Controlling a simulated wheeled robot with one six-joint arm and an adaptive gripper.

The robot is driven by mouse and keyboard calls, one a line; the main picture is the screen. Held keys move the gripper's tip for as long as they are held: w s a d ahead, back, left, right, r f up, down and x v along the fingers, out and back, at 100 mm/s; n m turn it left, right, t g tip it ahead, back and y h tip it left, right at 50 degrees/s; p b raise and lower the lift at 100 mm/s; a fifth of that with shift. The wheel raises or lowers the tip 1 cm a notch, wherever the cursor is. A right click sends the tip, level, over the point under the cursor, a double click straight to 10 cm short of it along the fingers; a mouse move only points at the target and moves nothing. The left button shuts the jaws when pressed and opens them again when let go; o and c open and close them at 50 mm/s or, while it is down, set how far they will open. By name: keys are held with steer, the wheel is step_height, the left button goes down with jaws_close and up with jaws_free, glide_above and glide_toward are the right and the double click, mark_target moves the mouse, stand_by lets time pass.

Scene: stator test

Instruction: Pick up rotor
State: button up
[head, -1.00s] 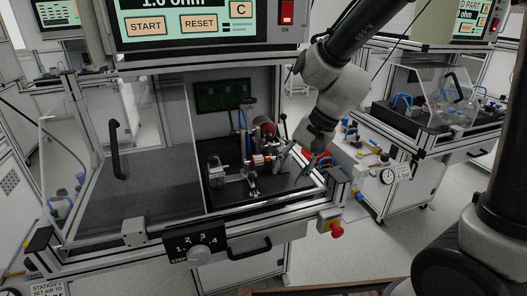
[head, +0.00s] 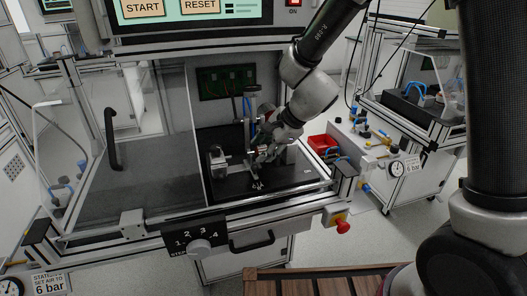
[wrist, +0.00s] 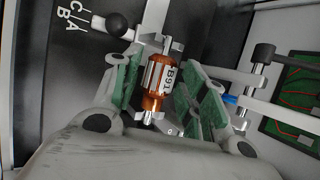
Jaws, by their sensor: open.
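The rotor (wrist: 157,83) is a copper-orange cylinder with silver bars and a label reading B91. It sits in the fixture of the test station, its shaft (wrist: 148,117) pointing toward my gripper. My gripper (wrist: 158,90) is open, with one green-padded finger on each side of the rotor. In the wrist view a gap shows between the rotor and the left pad, and a smaller one on the right. In the head view my gripper (head: 268,142) reaches into the station, and the rotor is mostly hidden behind it.
A lever with a black ball knob (wrist: 119,24) stands beside the rotor. A clamp with a black end (wrist: 263,54) is on the right, near a green circuit board (wrist: 292,100). In the head view the station's black base plate (head: 235,190) has bare room in front. A red bin (head: 323,144) is at right.

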steer(key=shift+w+a+f, duration=0.15)
steer(key=shift+f, duration=0.2)
jaws_close()
step_height(320, 180, up, 10)
steer(key=shift+r, duration=0.1)
stand_by(0.4)
step_height(320, 180, up, 5)
glide_above(264, 148)
stand_by(0.5)
